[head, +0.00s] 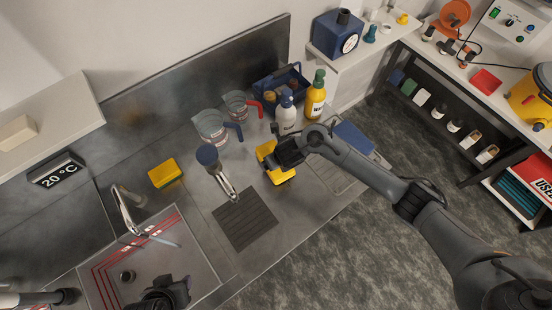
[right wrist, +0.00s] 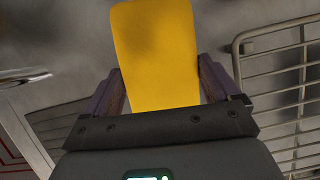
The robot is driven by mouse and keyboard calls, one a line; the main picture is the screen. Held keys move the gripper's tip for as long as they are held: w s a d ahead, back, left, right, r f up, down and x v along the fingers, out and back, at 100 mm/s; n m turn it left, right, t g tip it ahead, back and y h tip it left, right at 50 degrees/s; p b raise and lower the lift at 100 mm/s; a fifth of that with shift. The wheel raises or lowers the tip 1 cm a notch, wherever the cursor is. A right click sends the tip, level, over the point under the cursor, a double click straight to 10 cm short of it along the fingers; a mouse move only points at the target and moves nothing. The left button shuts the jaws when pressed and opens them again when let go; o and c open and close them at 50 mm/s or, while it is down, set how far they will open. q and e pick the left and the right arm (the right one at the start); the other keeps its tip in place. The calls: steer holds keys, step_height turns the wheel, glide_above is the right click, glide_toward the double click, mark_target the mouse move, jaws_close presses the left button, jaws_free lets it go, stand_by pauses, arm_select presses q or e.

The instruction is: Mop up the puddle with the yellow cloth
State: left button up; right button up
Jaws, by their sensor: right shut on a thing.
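My right gripper (head: 283,155) is over the steel bench, shut on the yellow cloth (head: 283,179). The cloth sticks out on both sides of the gripper. In the right wrist view the cloth (right wrist: 156,50) is a flat yellow piece between the two fingers, extending forward over the grey bench. My left gripper (head: 168,292) is at the bottom of the head view over the sink, away from the cloth; its finger opening is unclear. I cannot make out a puddle on the bench; the gripper and cloth hide part of the surface.
A white bottle (head: 286,113) and a yellow bottle (head: 315,97) stand close behind the right gripper. Measuring jugs (head: 212,128) are behind left. A dark ribbed mat (head: 244,220) lies left of the cloth, a wire rack (right wrist: 285,80) right. A yellow sponge (head: 164,172) is near the sink (head: 190,262).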

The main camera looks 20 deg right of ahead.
mark_target(288, 178)
steer(key=shift+f+b, duration=0.65)
steer(key=shift+f, duration=0.15)
steer(key=shift+s+r, duration=0.1)
steer(key=shift+s, duration=0.05)
steer(key=shift+s+d+p, duration=0.1)
steer(key=shift+s+p, duration=0.15)
steer(key=shift+p, duration=0.05)
steer(key=shift+s+d+r+p, duration=0.1)
steer(key=shift+s+d+p, duration=0.1)
steer(key=shift+s, duration=0.4)
steer(key=shift+s+d+p, duration=0.15)
steer(key=shift+s+p, duration=0.05)
steer(key=shift+s, duration=0.35)
steer(key=shift+s+d+f, duration=0.1)
steer(key=shift+s+d, duration=0.15)
steer(key=shift+s, duration=0.75)
steer(key=shift+s+d+f, duration=0.1)
steer(key=shift+s+d, duration=0.1)
steer(key=shift+s, duration=0.75)
steer(key=shift+s+d+f+p, duration=0.1)
steer(key=shift+s+d+p, duration=0.1)
steer(key=shift+s, duration=0.55)
steer(key=shift+s+d+p, duration=0.1)
steer(key=shift+s+d, duration=0.1)
steer(key=shift+s, duration=0.55)
steer(key=shift+s, duration=0.1)
